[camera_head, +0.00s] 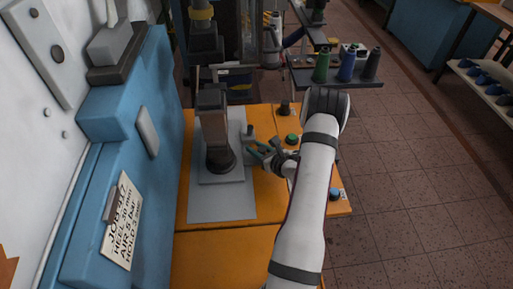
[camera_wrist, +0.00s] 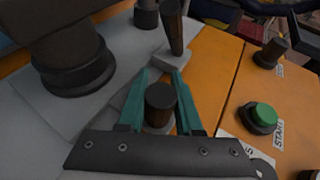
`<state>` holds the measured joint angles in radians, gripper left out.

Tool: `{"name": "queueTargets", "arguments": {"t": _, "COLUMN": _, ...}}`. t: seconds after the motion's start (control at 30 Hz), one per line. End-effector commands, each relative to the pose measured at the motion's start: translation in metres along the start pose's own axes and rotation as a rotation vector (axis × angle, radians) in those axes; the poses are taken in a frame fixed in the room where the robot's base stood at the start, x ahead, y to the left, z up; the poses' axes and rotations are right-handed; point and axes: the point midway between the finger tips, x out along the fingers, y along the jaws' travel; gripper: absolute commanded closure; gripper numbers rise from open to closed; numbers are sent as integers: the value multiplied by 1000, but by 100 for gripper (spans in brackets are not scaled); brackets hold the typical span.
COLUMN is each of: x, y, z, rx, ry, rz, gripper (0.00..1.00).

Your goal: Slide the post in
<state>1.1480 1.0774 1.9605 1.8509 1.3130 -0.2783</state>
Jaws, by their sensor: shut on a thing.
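My gripper (camera_wrist: 162,74) has two teal fingers, shut on a short dark-brown cylinder that looks like the post (camera_wrist: 160,100). The post stands between the fingers in the wrist view, with its round top toward the camera; its lower end is partly hidden by the gripper's dark bar. Just past the fingertips is a small pale grey block (camera_wrist: 172,62), with a dark tapered piece (camera_wrist: 174,28) rising above it. Whether that piece touches the block is unclear. In the head view my gripper (camera_head: 259,149) is right of the grey plate; the held post is too small to make out there.
A thick dark column (camera_head: 220,158) stands on the grey plate (camera_head: 225,207), left of my gripper. A green START button (camera_wrist: 263,115) and a dark knob (camera_wrist: 271,51) are to the right on the orange table (camera_head: 215,250). A blue machine (camera_head: 155,200) borders the left.

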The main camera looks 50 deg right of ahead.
Motion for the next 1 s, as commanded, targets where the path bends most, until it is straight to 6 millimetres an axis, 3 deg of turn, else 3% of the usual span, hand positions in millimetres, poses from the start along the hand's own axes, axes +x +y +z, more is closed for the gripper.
{"name": "queueTargets", "arguments": {"t": 0.17, "x": 8, "y": -6, "z": 4, "rx": -3, "ry": -2, "rz": 0, "gripper": 100}}
{"name": "queueTargets", "arguments": {"t": 0.5, "x": 66, "y": -42, "z": 27, "rx": -2, "ry": -2, "rz": -1, "gripper": 100}}
{"name": "queueTargets", "arguments": {"t": 0.9, "x": 74, "y": -49, "z": 32, "rx": 1, "ry": -4, "rz": -7, "gripper": 100}}
{"name": "queueTargets", "arguments": {"t": 0.93, "x": 74, "y": -49, "z": 33, "rx": 1, "ry": -5, "rz": -7, "gripper": 63}}
{"name": "queueTargets", "arguments": {"t": 1.0, "x": 74, "y": -49, "z": 33, "rx": 1, "ry": -5, "rz": -7, "gripper": 50}}
